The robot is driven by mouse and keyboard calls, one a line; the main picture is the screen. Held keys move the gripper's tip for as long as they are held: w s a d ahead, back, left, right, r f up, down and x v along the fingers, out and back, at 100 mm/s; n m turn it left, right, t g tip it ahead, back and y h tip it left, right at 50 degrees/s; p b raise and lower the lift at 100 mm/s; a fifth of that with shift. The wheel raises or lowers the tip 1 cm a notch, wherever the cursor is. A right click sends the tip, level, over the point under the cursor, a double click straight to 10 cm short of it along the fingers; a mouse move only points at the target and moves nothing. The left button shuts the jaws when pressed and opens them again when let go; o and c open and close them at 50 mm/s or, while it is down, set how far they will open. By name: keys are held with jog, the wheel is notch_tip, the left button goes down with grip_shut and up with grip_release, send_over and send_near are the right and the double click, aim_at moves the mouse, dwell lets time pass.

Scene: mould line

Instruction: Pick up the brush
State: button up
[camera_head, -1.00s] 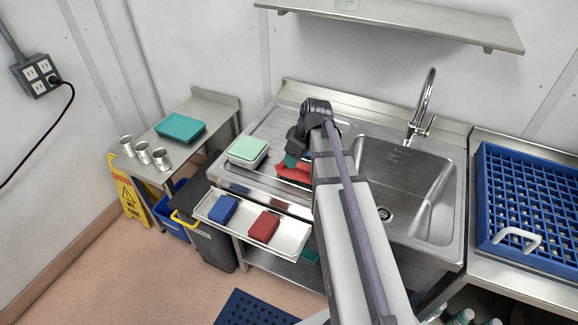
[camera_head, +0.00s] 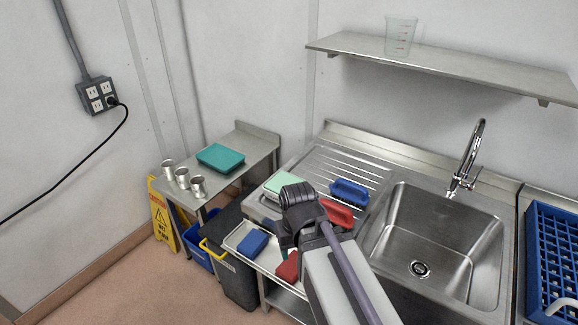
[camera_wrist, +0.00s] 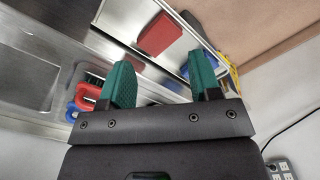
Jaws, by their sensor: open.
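A red-handled brush (camera_head: 337,212) lies on the ribbed drainboard left of the sink, partly hidden by my arm. A blue brush (camera_head: 349,192) lies just behind it. In the wrist view, the red brush (camera_wrist: 86,99) shows left of my fingers, partly covered by the left one, with blue (camera_wrist: 74,113) beside it. My gripper (camera_wrist: 160,62) is open, with nothing between its green-padded fingers. In the head view it hangs over the drainboard's front edge, its tips mostly hidden behind my wrist.
A mint-lidded container (camera_head: 281,186) sits left of the brushes. The sink (camera_head: 440,235) and tall faucet (camera_head: 467,160) are right.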

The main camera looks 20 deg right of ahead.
jog(key=w+d+m, duration=0.2)
jog(key=d, duration=0.4)
jog(key=n+t+y, duration=0.4)
jog(key=n, duration=0.3)
send_near(334, 204)
jog(key=shift+s+f, duration=0.35)
jog(key=shift+s, duration=0.15)
jog(key=shift+w+a+r+n+t, duration=0.1)
jog(key=shift+w+n+t, duration=0.05)
jog(key=shift+n, duration=0.35)
jog(key=shift+w+a+r+n+t, duration=0.1)
jog(key=shift+w+n+t, duration=0.05)
jog(key=shift+n, duration=0.35)
jog(key=shift+f+n+b, duration=0.1)
jog(key=shift+n+b, duration=0.2)
jog(key=shift+n, duration=0.1)
jog(key=b+x, duration=0.5)
jog(key=shift+f, duration=0.45)
jog(key=shift+w, duration=0.1)
jog(key=b+x, duration=0.4)
jog(key=shift+f, duration=0.3)
jog(key=shift+w+a+f+b, duration=0.15)
jog(key=shift+w+f+b, duration=0.1)
jog(key=shift+b, duration=0.1)
jog(key=shift+r, duration=0.25)
grip_shut()
